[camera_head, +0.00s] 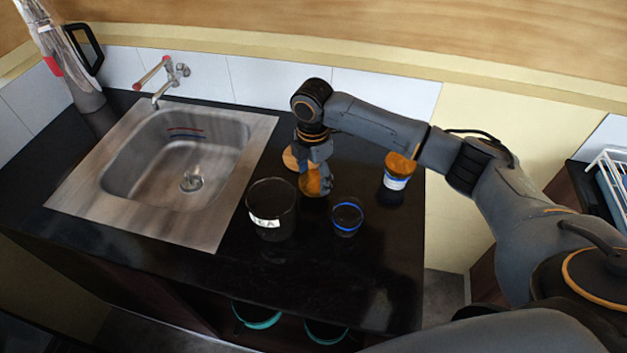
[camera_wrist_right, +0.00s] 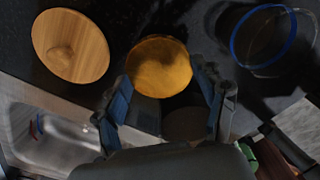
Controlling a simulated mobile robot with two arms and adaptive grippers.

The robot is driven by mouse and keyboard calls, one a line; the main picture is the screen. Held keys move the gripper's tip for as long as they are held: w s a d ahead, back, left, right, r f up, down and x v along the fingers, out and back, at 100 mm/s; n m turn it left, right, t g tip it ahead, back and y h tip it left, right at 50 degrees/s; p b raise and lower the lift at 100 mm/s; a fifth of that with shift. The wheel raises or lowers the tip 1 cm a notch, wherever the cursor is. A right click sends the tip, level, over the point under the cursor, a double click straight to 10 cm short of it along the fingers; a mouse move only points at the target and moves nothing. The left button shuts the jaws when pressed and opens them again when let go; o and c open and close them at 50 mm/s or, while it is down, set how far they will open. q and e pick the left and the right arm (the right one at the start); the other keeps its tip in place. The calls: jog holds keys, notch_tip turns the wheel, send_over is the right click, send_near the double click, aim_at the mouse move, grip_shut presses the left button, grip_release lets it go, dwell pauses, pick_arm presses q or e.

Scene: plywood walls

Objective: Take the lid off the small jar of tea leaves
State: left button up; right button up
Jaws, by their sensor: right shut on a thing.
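A dark, open jar (camera_head: 272,222) with a white label that seems to read TEA stands on the black counter, right of the sink. A smaller clear jar (camera_head: 347,216) with a blue ring stands open beside it; its blue ring also shows in the right wrist view (camera_wrist_right: 236,42). My right gripper (camera_head: 318,172) is shut on a round wooden lid (camera_head: 311,184), held above the counter just behind the two jars. In the right wrist view the lid (camera_wrist_right: 158,62) sits between the fingertips. My left gripper is not in view.
Another wooden lid (camera_head: 291,158) with a knob lies on the counter behind the held lid. A jar (camera_head: 396,180) with a blue-and-white band and wooden lid stands right. The steel sink (camera_head: 75,192) is left. The counter front is clear.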

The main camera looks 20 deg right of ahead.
aim_at(313, 179)
jog(key=shift+w+d+f, duration=0.1)
jog(key=shift+w+f, duration=0.3)
jog(key=shift+f, duration=0.05)
notch_tip(313, 179, down, 3)
jog(key=shift+r+p, duration=0.2)
jog(key=shift+p, duration=0.15)
grip_shut()
jog(key=shift+s+f, duration=0.15)
jog(key=shift+s, duration=0.1)
jog(key=shift+o, duration=0.7)
grip_release()
jog(key=shift+f, duration=0.15)
jog(key=o, duration=1.2)
